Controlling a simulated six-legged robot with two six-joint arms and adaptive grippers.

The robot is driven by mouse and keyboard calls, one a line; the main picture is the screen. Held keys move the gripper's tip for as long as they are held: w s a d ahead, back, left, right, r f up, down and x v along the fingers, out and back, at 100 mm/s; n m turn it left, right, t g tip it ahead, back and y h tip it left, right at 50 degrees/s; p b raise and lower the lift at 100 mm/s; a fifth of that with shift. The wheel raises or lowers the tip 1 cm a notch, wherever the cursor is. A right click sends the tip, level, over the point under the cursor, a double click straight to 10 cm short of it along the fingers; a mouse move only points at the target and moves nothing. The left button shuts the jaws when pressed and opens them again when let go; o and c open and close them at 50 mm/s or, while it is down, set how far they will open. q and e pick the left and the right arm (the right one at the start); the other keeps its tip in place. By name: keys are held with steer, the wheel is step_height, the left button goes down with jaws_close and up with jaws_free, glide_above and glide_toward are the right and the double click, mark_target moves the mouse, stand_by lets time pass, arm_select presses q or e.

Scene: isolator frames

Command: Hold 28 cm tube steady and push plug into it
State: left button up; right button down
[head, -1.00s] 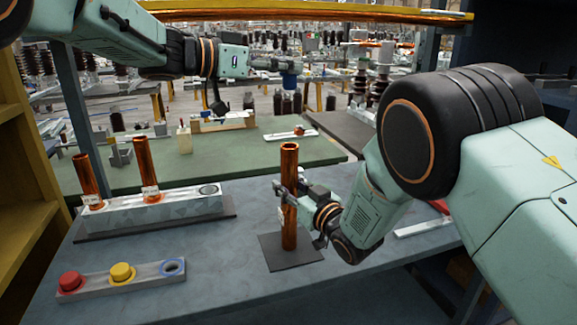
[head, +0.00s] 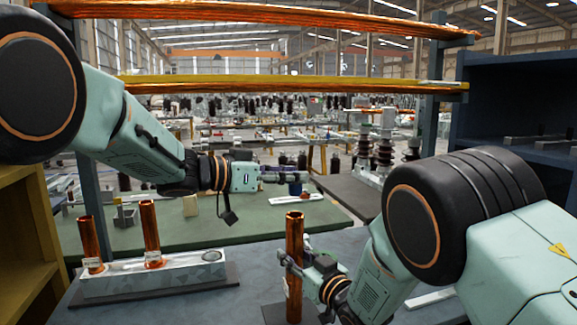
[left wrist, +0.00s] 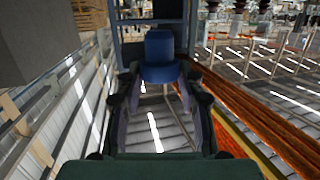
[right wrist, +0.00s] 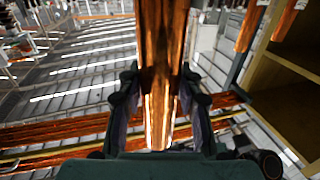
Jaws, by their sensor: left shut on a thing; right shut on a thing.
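An upright copper tube (head: 294,238) stands at the middle of the blue-grey table, its foot by a dark mat (head: 272,314). My right gripper (head: 287,262) is shut around it below its top; the tube (right wrist: 163,45) also runs between the fingers in the right wrist view. My left gripper (head: 285,178) is shut on a blue plug (head: 295,188), which shows between its fingertips in the left wrist view (left wrist: 160,58). In the head view the plug is just above the tube's top, with a small gap. Exact depth alignment cannot be told.
A grey rack (head: 120,288) at the left holds two copper tubes, a shorter one (head: 88,240) and a taller one (head: 149,225), with an empty hole at its right end. A green table (head: 215,222) lies behind. Copper bars (head: 250,10) run overhead.

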mark_target(288, 216)
arm_select(q)
steer(key=shift+f, duration=1.6)
steer(key=shift+f, duration=2)
stand_by(0.4)
steer(key=o, duration=1)
steer(key=shift+a, duration=0.1)
steer(key=v, duration=1.2)
